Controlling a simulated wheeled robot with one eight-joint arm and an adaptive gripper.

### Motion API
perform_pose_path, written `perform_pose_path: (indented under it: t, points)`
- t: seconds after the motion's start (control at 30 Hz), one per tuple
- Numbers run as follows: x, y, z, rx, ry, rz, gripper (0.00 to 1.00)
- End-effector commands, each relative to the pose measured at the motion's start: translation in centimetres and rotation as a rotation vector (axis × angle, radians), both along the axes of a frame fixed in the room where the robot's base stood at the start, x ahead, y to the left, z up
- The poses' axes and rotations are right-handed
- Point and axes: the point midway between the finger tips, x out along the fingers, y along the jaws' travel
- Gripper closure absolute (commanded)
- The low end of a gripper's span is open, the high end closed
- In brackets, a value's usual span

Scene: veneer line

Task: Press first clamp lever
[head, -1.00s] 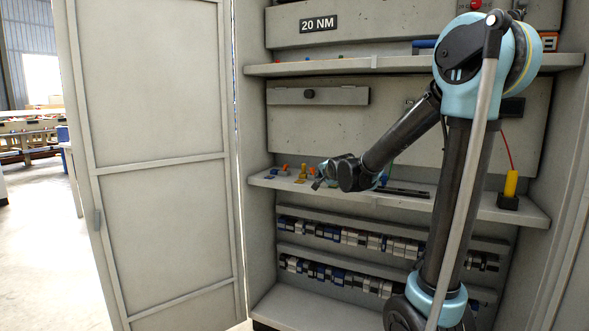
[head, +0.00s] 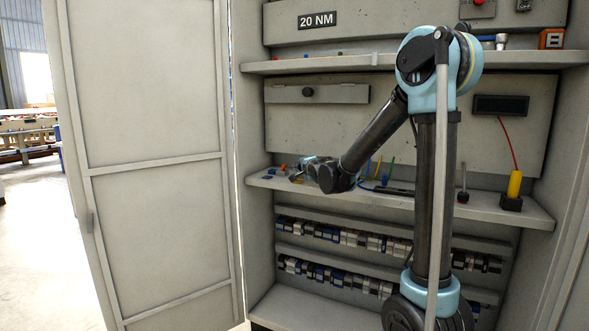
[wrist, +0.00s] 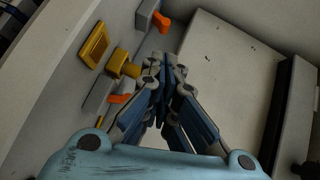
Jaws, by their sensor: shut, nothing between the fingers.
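In the wrist view, two orange levers show on grey clamp blocks. One orange lever (wrist: 161,21) is at the top on its block (wrist: 145,15); the other orange lever (wrist: 120,99) is lower, beside the left finger, on a grey block (wrist: 97,97). My gripper (wrist: 161,66) is shut and empty, its tips between the two levers and close to a yellow knob (wrist: 124,65). I cannot tell whether the tips touch anything. In the head view, my gripper (head: 296,177) is low over the left end of the middle shelf; an orange spot (head: 283,167) shows just behind it.
A yellow block (wrist: 94,45) lies left of the knob. The shelf (head: 400,199) also carries a yellow-handled tool in a black holder (head: 512,190) at right. Another shelf (head: 350,64) hangs above. The cabinet door (head: 150,120) stands open at left.

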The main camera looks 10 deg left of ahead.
Motion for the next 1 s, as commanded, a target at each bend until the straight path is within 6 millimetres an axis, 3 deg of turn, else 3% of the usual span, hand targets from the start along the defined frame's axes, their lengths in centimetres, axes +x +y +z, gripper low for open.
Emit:
perform_pose_path:
  t: [0.7, 1.0]
  points:
    - [7.4, 3.7, -1.4, 0.000, -0.002, -0.001, 1.00]
    - [8.7, 4.3, -1.6, 0.000, -0.001, -0.001, 1.00]
